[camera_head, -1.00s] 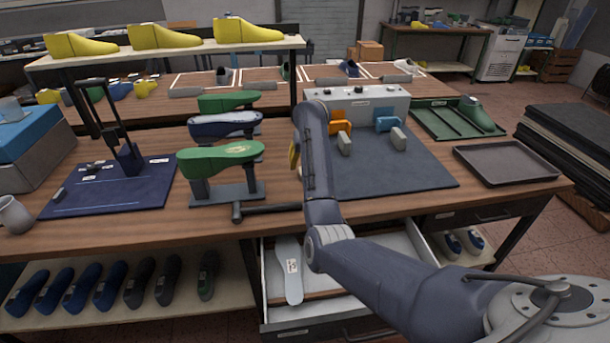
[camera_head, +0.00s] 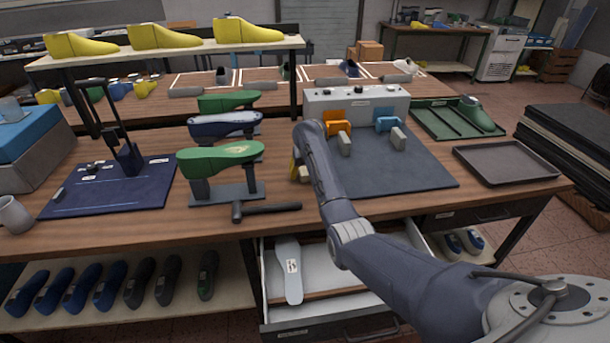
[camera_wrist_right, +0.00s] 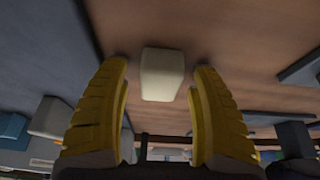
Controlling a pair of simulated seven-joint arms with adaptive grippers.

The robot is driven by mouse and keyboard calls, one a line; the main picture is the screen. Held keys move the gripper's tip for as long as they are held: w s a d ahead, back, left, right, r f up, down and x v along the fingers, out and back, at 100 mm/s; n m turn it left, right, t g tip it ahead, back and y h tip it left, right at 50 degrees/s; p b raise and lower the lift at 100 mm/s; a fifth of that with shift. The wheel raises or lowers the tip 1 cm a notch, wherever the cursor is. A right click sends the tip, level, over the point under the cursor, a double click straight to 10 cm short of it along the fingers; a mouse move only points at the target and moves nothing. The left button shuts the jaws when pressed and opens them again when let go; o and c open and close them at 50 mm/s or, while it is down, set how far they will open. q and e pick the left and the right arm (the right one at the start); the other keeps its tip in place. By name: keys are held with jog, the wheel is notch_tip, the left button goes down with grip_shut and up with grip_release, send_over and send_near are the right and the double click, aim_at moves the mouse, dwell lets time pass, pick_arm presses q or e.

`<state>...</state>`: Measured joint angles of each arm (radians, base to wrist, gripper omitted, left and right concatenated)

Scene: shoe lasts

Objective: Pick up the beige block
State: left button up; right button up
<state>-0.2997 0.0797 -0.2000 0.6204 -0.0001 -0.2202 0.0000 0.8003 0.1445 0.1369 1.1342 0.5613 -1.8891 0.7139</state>
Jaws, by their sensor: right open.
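The beige block (camera_wrist_right: 162,74) shows in the right wrist view, ahead of and between the two yellow fingers of my right gripper (camera_wrist_right: 160,85). The fingers are open, with a gap on each side of the block. In the head view, my right gripper (camera_head: 295,170) is low over the wooden table, left of the dark mat, mostly hidden behind my own forearm. A small part of the beige block (camera_head: 304,174) shows beside it. My left gripper is in neither view.
A green shoe last on a stand (camera_head: 222,160) and a black-handled hammer (camera_head: 265,208) lie close left. A grey box (camera_head: 360,100) with orange and blue clamps, each by a pale block, stands behind on the mat. A grey tray (camera_head: 505,165) is at the right.

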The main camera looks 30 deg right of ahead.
aim_at(305, 170)
jog(key=shift+o, duration=0.2)
grip_shut()
jog(key=shift+r, duration=5)
jog(key=c, duration=0.7)
grip_release()
jog(key=shift+c, duration=0.2)
jog(key=c, duration=0.5)
